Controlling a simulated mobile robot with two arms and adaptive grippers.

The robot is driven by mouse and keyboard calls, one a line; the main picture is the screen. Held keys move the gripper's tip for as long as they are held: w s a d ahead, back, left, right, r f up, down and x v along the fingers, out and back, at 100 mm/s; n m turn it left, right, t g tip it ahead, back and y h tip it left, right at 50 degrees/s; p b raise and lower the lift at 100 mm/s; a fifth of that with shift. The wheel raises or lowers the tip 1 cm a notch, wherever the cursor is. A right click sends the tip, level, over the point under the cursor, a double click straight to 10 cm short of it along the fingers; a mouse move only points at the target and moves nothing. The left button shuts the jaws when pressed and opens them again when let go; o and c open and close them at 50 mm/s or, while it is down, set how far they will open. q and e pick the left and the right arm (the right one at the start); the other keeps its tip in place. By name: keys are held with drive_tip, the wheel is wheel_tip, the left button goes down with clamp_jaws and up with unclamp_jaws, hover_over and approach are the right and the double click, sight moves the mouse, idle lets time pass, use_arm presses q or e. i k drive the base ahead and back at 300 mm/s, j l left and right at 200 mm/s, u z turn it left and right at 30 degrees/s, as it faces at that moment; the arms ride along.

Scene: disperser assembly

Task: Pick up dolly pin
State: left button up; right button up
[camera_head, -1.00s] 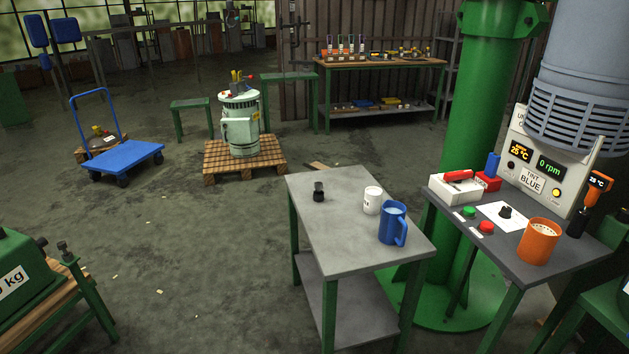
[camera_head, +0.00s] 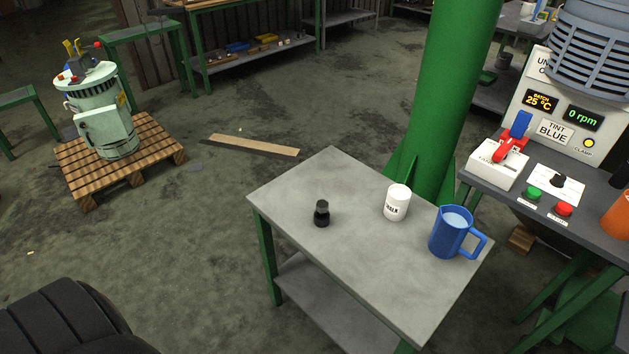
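A small black part with a rounded knob top (camera_head: 321,213) stands upright on the grey side table, left of the white cup. It looks like the dolly pin, though no label confirms this. Nothing touches it. Neither of my grippers shows in the head view.
The grey table (camera_head: 365,286) also holds a white cup (camera_head: 397,204) and a blue jug (camera_head: 450,236) to the right of the pin. A thick green column (camera_head: 445,90) rises behind. A control bench is at right. A wooden plank (camera_head: 254,145) lies on the floor behind the table.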

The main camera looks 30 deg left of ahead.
sight(321, 206)
drive_tip(key=i+j+z, duration=0.1)
drive_tip(key=j+z, duration=0.15)
drive_tip(key=j, duration=1.4)
drive_tip(key=k+j+z, duration=0.1)
drive_tip(key=j+z, duration=0.2)
drive_tip(key=j, duration=1.3)
